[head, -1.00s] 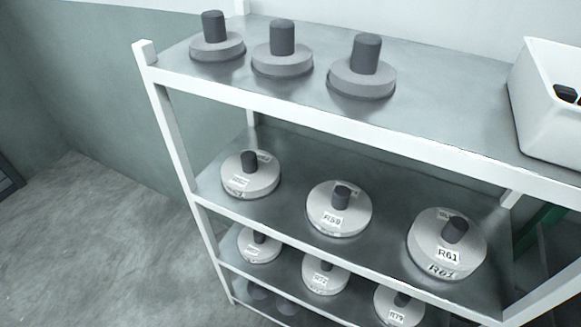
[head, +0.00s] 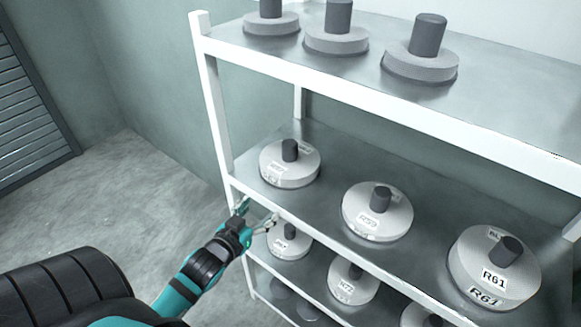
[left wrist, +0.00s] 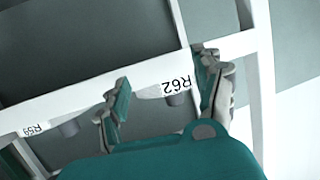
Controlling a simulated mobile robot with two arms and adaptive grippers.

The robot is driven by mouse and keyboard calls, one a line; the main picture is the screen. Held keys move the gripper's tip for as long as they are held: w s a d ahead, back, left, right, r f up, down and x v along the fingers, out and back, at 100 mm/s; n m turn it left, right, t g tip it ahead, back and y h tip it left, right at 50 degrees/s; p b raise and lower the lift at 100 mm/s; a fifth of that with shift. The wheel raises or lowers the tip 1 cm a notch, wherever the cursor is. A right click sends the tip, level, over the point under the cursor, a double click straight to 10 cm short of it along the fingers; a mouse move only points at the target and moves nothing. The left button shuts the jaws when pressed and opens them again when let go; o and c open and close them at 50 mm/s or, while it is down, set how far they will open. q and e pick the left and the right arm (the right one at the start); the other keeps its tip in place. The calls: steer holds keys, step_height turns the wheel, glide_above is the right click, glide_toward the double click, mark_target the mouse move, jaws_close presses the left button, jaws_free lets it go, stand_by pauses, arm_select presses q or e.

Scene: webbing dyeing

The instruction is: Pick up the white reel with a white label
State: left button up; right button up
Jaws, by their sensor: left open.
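Several white reels with white labels and dark pegs stand on the shelves. On the middle shelf are a left reel (head: 276,181) with a label too small to read, a reel marked R59 (head: 352,222) and one marked R61 (head: 465,284). My left gripper (head: 258,212) is open and empty, at the shelf's front edge, below and in front of the left reel. In the left wrist view, the open fingers (left wrist: 163,72) frame a label reading R62 (left wrist: 178,86), upside down; most of that reel is hidden. My right gripper is not in view.
A white shelf rail (head: 330,235) runs close by my left gripper, with a white post (head: 212,100) to its left. More labelled reels (head: 352,285) stand on the lower shelf. Grey reels (head: 420,65) stand on top. The floor at left is clear.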

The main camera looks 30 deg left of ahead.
mark_target(286, 148)
arm_select(q)
step_height(286, 148, up, 10)
steer(key=t, duration=0.3)
steer(key=w, duration=0.4)
steer(key=w+a+p, duration=0.1)
steer(key=w, duration=0.2)
steer(key=w+p, duration=0.1)
steer(key=w, duration=0.3)
steer(key=shift+w+a+f, duration=0.25)
steer(key=shift+w+a, duration=0.1)
steer(key=shift+w, duration=0.85)
steer(key=w+p, duration=0.1)
steer(key=w, duration=0.2)
steer(key=shift+w+a, duration=0.15)
steer(key=shift+w, duration=0.15)
steer(key=shift+w+f, duration=0.15)
steer(key=shift+w, duration=0.25)
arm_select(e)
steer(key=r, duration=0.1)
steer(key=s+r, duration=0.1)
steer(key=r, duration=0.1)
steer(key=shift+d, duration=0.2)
arm_select(q)
steer(key=shift+s, duration=0.1)
